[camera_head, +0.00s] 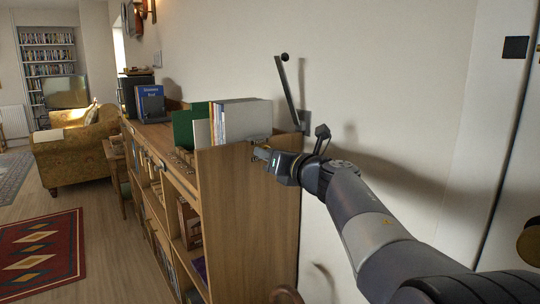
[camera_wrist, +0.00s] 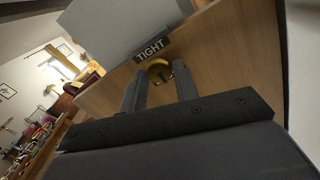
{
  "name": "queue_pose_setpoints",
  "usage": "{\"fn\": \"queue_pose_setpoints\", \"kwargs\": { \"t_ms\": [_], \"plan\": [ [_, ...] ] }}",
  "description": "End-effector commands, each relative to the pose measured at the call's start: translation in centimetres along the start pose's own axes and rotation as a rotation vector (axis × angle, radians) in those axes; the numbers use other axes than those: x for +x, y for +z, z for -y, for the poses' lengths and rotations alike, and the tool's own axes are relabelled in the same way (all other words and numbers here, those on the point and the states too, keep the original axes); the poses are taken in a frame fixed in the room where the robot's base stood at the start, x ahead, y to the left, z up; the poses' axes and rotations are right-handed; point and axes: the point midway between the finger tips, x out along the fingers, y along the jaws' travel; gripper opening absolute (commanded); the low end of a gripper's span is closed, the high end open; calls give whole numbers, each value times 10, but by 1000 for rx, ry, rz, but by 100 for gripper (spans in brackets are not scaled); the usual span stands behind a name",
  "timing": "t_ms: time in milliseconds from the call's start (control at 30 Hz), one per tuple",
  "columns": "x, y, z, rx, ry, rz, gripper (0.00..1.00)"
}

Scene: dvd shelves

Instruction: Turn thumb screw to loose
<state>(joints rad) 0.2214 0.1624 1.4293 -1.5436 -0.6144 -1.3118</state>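The brass-coloured thumb screw (camera_wrist: 159,70) shows in the wrist view on the wooden end panel of the shelf unit. A dark label reading "TIGHT" (camera_wrist: 152,48) sits just above it. My gripper (camera_wrist: 160,76) is close in front of the screw, with its two dark fingers apart, one on each side of it. Contact between fingers and screw cannot be made out. In the head view my gripper (camera_head: 260,152) is at the upper part of the end panel, and the screw is mostly hidden there.
The wooden shelf unit (camera_head: 236,230) stands along the wall. Grey-white cases (camera_head: 245,118) and a green one (camera_head: 188,125) stand on top, just above my gripper. A dark slanted rod (camera_head: 288,92) rises by the wall behind. The floor at left is open, with a red rug (camera_head: 40,255).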

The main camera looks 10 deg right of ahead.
Motion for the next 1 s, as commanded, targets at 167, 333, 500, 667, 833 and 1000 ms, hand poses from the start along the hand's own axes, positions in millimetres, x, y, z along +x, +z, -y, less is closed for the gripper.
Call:
{"fn": "queue_pose_setpoints", "kwargs": {
  "t_ms": [167, 333, 500, 667, 833, 1000],
  "plan": [
    [0, 0, 0, 1, 0, 0, 44],
    [0, 0, 0, 1, 0, 1, 48],
    [-3, 1, 0, 1, -1, 1, 48],
    [-22, 2, 0, 1, -2, 3, 48],
    [-57, 2, 0, 0, -4, 4, 48],
    [-88, 2, 0, 1, -4, 3, 48]
  ]
}}
